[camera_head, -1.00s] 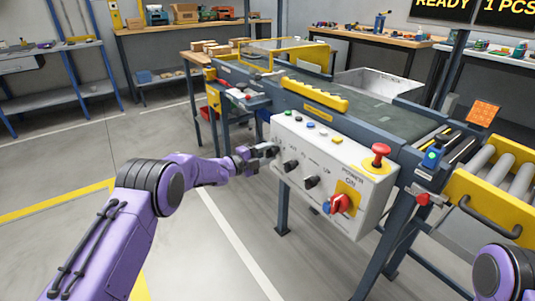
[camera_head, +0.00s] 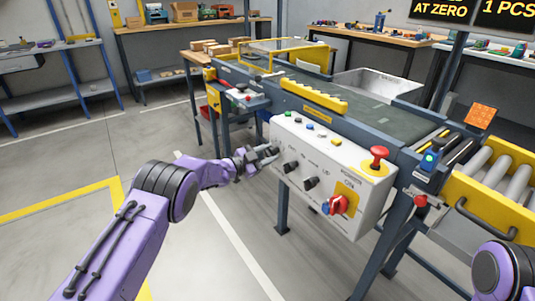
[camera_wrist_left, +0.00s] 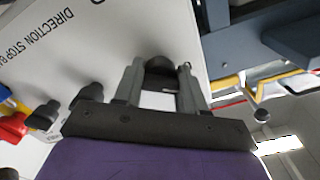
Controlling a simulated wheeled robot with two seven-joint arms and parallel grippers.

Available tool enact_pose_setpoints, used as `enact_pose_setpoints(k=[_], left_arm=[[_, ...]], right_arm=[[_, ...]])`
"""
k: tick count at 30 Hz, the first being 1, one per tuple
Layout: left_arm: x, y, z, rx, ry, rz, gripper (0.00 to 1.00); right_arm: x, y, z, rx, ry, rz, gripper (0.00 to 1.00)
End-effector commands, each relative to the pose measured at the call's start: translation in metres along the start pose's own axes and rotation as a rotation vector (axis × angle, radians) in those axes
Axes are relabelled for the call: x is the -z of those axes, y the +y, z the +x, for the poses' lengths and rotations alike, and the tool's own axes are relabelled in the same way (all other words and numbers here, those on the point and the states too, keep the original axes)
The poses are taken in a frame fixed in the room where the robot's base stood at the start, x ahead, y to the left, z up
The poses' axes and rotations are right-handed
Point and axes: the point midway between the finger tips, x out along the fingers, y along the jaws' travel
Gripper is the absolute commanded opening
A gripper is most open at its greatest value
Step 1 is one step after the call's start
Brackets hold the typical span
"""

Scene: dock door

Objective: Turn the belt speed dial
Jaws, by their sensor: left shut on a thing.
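The white control box (camera_head: 330,175) stands on the near side of the conveyor, with a row of black knobs on its sloped front. My left gripper (camera_head: 268,154) is at the leftmost knob, which appears to be the belt speed dial; its label is not readable. In the left wrist view the dark dial (camera_wrist_left: 160,68) sits between the two grey fingertips of the left gripper (camera_wrist_left: 160,78), which is shut on it. Two other black knobs (camera_head: 290,167) (camera_head: 311,183) are to the right, untouched. My right gripper is out of frame.
A red mushroom button (camera_head: 379,154) and a red rotary switch (camera_head: 340,204) are on the box's right part. The conveyor belt (camera_head: 375,115) runs behind, with a yellow-sided roller section (camera_head: 500,180) at right. Floor left of the box is clear.

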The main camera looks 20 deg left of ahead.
Motion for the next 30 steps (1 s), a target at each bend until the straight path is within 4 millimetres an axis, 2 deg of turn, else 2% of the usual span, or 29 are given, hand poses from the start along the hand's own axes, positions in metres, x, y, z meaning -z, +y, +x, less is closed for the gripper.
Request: enact_pose_setpoints(k=[20,21,23,24,30], left_arm=[[-0.0010,0.0007,-0.0004,-0.001,-0.002,-0.068,0.10],[-0.0010,0.0007,-0.0004,-0.001,-0.002,-0.068,0.44],[-0.0009,0.0007,-0.0004,-0.001,-0.001,-0.068,0.63],[-0.0009,0.0006,-0.0003,-0.001,-0.001,-0.067,0.66],[-0.0005,0.0003,-0.0002,0.000,-0.001,-0.066,0.66]], right_arm=[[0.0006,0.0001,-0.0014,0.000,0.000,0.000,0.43],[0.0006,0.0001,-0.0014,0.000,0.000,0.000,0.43],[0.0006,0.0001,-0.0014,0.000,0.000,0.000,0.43],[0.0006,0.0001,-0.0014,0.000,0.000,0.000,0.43],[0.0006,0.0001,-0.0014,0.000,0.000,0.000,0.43]])
